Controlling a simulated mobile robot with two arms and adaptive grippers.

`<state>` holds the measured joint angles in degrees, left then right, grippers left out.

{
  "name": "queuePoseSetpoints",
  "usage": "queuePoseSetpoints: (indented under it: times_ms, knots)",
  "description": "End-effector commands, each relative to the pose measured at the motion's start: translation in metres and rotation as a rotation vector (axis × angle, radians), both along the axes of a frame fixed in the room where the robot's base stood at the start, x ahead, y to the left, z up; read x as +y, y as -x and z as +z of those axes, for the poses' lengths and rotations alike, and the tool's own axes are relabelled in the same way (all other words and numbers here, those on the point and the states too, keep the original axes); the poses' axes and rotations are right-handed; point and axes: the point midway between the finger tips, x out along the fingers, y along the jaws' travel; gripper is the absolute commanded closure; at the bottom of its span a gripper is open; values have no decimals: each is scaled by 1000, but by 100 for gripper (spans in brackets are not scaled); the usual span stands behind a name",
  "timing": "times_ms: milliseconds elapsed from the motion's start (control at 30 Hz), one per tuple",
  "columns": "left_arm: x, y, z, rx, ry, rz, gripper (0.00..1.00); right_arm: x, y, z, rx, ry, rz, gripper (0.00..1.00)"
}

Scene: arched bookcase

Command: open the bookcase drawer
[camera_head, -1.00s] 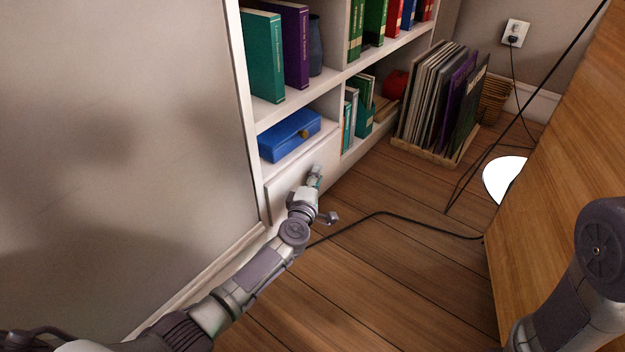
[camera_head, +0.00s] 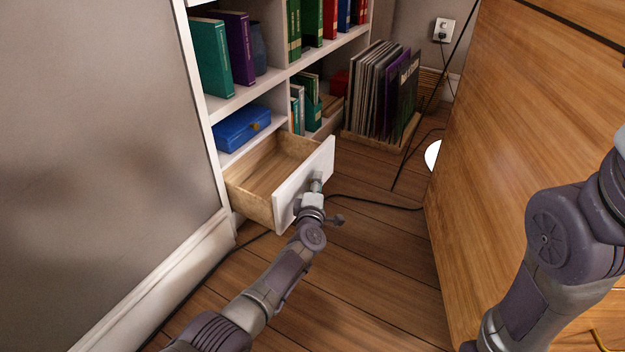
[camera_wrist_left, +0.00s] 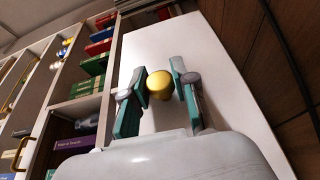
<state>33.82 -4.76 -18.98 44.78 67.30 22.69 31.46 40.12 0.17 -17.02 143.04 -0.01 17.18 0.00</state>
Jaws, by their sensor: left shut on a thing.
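The bookcase drawer (camera_head: 268,172) is pulled well out of the white bookcase (camera_head: 213,107) in the head view. Its wooden inside shows and looks empty. My left gripper (camera_head: 316,184) is at the white drawer front (camera_head: 291,196). In the left wrist view, my left gripper (camera_wrist_left: 160,92) is shut on a round gold knob (camera_wrist_left: 160,85) on the white drawer front (camera_wrist_left: 215,75), with a green-padded finger on each side. The knob is hidden by the gripper in the head view. My right arm shows at the right edge, but its gripper is out of view.
A blue box (camera_head: 242,128) sits on the shelf above the drawer. A crate of records (camera_head: 385,95) stands on the floor beyond. A wooden cabinet (camera_head: 530,110) rises at the right. A black cable (camera_head: 375,201) crosses the floor.

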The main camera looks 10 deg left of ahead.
Motion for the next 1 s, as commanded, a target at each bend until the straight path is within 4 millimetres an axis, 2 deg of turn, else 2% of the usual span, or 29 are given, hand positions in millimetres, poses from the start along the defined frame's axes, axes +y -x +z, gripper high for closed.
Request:
queuePoseSetpoints:
  times_ms: [300, 333, 467, 1000]
  knots:
    - [0, 1, -1, 2, 2, 0, 100, 1, 1, 0, -1, 1, 5, 60]
    - [0, 1, -1, 2, 2, 0, 70, 1, 1, 0, -1, 0, 5, 60]
    - [0, 1, -1, 2, 1, 0, 48, 1, 2, 0, -3, 0, 7, 60]
    - [3, -1, -1, 0, 0, 0, 48, 0, 2, -2, -2, -3, 6, 60]
